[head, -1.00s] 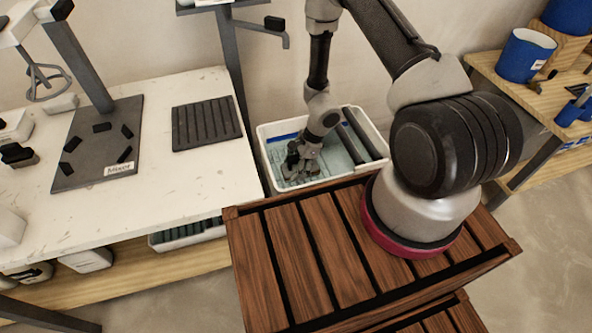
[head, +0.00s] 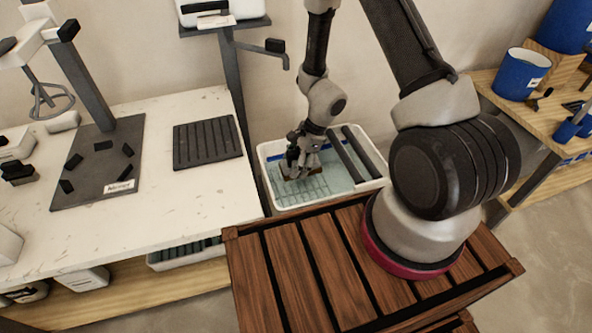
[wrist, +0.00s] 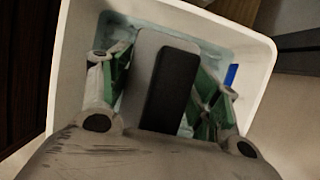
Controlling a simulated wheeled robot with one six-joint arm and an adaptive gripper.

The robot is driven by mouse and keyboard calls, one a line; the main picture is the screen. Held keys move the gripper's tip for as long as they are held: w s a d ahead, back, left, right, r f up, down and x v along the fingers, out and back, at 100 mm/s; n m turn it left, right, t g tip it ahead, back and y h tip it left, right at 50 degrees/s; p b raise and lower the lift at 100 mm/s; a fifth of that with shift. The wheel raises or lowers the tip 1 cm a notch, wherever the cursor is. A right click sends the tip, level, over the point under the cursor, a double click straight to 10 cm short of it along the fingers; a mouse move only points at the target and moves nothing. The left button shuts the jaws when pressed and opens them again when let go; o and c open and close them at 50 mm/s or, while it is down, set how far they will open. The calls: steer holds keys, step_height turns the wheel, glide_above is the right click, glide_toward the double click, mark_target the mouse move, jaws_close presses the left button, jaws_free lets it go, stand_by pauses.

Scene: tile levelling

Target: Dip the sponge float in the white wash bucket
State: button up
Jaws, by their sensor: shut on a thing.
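The white wash bucket (head: 268,188) stands on the far side of the wooden slatted platform, with pale blue water and a grid inside. My gripper (head: 300,168) points down over the left part of the bucket. In the wrist view, my gripper (wrist: 163,85) is shut on the sponge float, a pale plate with a black handle (wrist: 172,88) between the green-sided fingers. The bucket's white rim (wrist: 225,30) surrounds it in that view. The float's underside is hidden, and I cannot tell whether it touches the water.
Two dark rollers (head: 352,153) span the bucket's right part. A white worktop (head: 190,195) with a dark stand and ribbed mat lies to the left. A wooden bench (head: 510,105) with blue containers is at the right. The slatted platform (head: 300,260) fills the foreground.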

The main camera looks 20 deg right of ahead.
mark_target(295, 152)
steer(key=shift+r, duration=3.15)
